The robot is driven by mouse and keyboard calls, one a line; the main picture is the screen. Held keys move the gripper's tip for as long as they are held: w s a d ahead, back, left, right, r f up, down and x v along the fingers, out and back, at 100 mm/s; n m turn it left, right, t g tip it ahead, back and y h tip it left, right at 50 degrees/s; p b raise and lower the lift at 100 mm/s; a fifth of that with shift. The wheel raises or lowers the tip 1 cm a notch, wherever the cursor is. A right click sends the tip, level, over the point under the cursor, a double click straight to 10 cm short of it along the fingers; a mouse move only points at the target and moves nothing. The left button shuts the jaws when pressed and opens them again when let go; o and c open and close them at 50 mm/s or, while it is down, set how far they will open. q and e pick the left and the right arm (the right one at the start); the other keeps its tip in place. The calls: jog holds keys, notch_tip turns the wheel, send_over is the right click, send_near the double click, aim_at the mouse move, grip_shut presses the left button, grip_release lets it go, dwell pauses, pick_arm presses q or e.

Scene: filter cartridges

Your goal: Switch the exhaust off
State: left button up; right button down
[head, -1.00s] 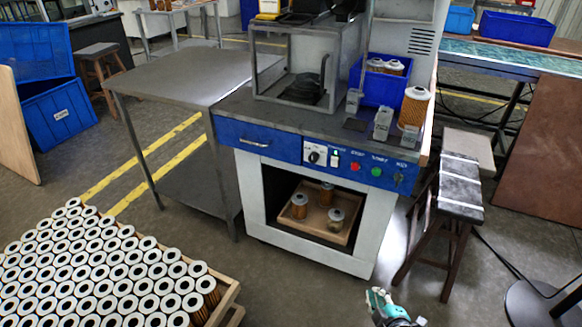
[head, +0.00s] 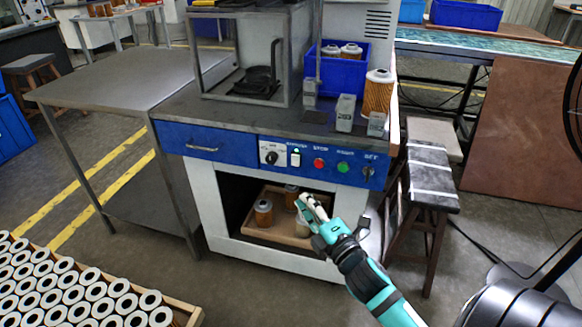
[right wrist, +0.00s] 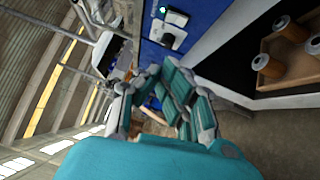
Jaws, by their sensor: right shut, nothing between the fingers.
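The exhaust switch (head: 295,157) is a small white rocker on the blue control panel (head: 225,143), with a green light glowing at its top. It also shows at the top of the right wrist view (right wrist: 172,22), green light lit. My right gripper (head: 310,206) is shut and empty. In the head view it appears below the panel, in front of the cabinet's open bay, apart from the switch. Its teal fingers show in the middle of the right wrist view (right wrist: 168,92). My left gripper is not in view.
A black knob (head: 271,157) sits left of the switch; a red button (head: 319,163) and a green button (head: 343,168) sit right. A wooden tray (head: 262,233) with cartridges lies in the bay. A stool (head: 432,180) stands at right.

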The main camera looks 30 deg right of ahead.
send_near(295, 161)
jog(key=w+a+r, duration=0.1)
jog(key=w+a, duration=0.3)
jog(key=a, duration=0.1)
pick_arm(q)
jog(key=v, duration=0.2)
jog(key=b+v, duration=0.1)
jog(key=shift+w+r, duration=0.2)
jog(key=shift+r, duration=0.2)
pick_arm(e)
jog(key=w+d, duration=0.3)
jog(key=shift+w+r, duration=0.1)
jog(key=shift+r, duration=0.25)
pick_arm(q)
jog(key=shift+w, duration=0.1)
